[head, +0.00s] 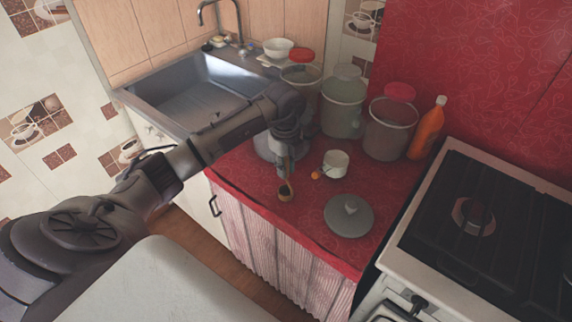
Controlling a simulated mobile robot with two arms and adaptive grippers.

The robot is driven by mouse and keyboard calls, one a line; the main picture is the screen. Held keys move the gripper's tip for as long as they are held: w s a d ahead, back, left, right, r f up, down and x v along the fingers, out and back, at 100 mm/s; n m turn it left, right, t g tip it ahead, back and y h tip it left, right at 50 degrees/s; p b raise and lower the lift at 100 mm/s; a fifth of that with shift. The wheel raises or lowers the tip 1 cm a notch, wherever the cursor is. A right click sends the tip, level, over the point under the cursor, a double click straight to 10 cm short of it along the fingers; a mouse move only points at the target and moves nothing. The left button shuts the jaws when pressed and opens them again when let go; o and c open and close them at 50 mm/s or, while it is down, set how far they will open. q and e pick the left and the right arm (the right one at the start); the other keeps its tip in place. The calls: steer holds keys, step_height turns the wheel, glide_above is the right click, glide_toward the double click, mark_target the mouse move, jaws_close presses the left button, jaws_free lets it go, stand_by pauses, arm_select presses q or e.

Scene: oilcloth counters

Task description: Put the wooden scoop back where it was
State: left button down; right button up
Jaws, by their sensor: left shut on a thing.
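The wooden scoop (286,193) is small in the head view, near the front left part of the red counter (315,228). Its dark round bowl end points down toward the counter edge. My left gripper (284,173) points down over the counter and is shut on the scoop's upper part, which its fingers hide. I cannot tell whether the scoop touches the cloth. My right gripper is out of view.
A white mug (335,164), a small orange item (316,175) and a grey lid (349,217) lie right of the gripper. Lidded canisters (389,130) and an orange bottle (427,130) stand behind. A sink (190,92) is left, a stove (490,215) right.

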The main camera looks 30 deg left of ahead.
arm_select(q)
steer(key=shift+f, duration=0.2)
steer(key=c, duration=1.1)
jaws_free()
steer(key=shift+o, duration=0.2)
steer(key=shift+r, duration=0.25)
step_height(320, 180, up, 11)
steer(key=shift+r+b, duration=0.15)
steer(key=shift+b, duration=0.6)
steer(key=shift+r, duration=0.35)
